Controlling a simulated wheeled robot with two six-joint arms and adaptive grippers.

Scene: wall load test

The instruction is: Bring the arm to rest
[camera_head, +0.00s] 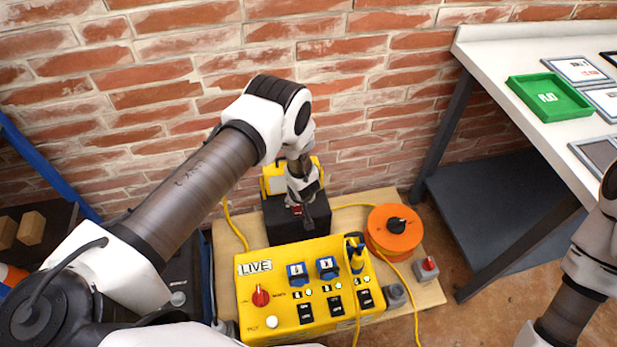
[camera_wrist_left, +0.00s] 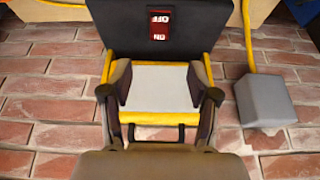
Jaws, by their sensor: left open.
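My left arm (camera_head: 190,195) reaches in from the left, across the wooden board. My left gripper (camera_head: 306,205) hangs over a black box with a yellow part (camera_head: 274,172) behind it, near the brick wall. In the left wrist view its two fingers (camera_wrist_left: 160,95) are spread apart, on either side of a white panel (camera_wrist_left: 160,86) framed in yellow. The picture does not show whether they touch it. A red ON/OFF switch (camera_wrist_left: 161,25) sits on the black box above. My right arm (camera_head: 585,270) shows at the right edge; its gripper is out of view.
A yellow panel marked LIVE (camera_head: 255,290) stands on the wooden board (camera_head: 432,292) with an orange cable reel (camera_head: 394,231) and a grey box with red button (camera_head: 427,268). Yellow cables run across. A white-topped table (camera_head: 500,60) with a green tray (camera_head: 550,97) stands right.

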